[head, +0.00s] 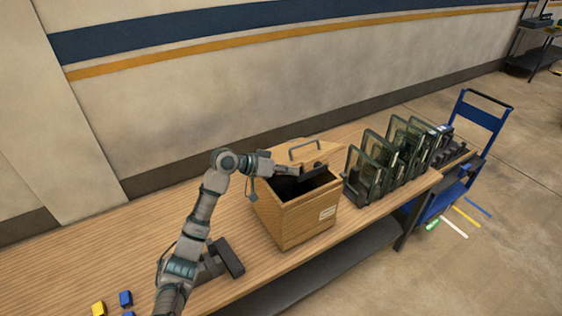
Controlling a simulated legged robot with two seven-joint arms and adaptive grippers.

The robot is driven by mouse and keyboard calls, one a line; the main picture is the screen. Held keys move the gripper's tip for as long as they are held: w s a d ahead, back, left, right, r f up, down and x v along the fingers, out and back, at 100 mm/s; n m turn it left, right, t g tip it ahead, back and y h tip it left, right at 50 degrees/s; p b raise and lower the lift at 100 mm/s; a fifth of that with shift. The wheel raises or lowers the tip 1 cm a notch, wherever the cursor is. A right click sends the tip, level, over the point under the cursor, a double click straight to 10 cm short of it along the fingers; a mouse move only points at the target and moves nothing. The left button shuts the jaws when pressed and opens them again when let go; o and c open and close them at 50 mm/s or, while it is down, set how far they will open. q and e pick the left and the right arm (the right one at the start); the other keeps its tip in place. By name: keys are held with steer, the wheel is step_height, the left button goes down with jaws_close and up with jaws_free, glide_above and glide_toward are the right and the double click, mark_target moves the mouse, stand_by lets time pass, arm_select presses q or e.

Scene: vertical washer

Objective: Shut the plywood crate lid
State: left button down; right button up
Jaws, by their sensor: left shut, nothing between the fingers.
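The plywood crate (300,221) stands on the wooden workbench, with its dark inside showing at the top. Its lid (300,153) is raised at the back, leaning near the wall side, with a grey handle along its upper part. My left arm comes in from the lower left. My left gripper (316,171) is shut and empty, over the crate's opening and in front of the raised lid. Whether it touches the lid cannot be told. My right gripper is not in view.
A rack of dark-framed glass panels (392,158) stands just right of the crate. Yellow (98,308) and blue (125,298) blocks lie at the lower left, and a dark object (229,257) lies beside my arm. A blue trolley (480,117) stands beyond the bench's right end.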

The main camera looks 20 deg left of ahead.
arm_select(q)
steer(key=shift+f, duration=0.5)
steer(key=shift+s+d+f, duration=0.15)
steer(key=shift+d+f, duration=0.15)
steer(key=shift+f, duration=0.25)
steer(key=s+d+f+m+t+y+b, duration=0.1)
steer(key=f+b, duration=0.3)
steer(key=f, duration=0.5)
steer(key=s+d+f+m+y+b, duration=0.1)
steer(key=f+b, duration=0.3)
steer(key=f, duration=0.6)
steer(key=shift+s+d+m+t+y, duration=0.15)
steer(key=shift+d+m+t+y, duration=0.2)
steer(key=shift+d+m, duration=0.55)
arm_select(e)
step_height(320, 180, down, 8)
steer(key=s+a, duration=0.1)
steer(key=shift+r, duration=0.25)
arm_select(q)
steer(key=shift+a+r, duration=0.1)
steer(key=shift+a, duration=0.05)
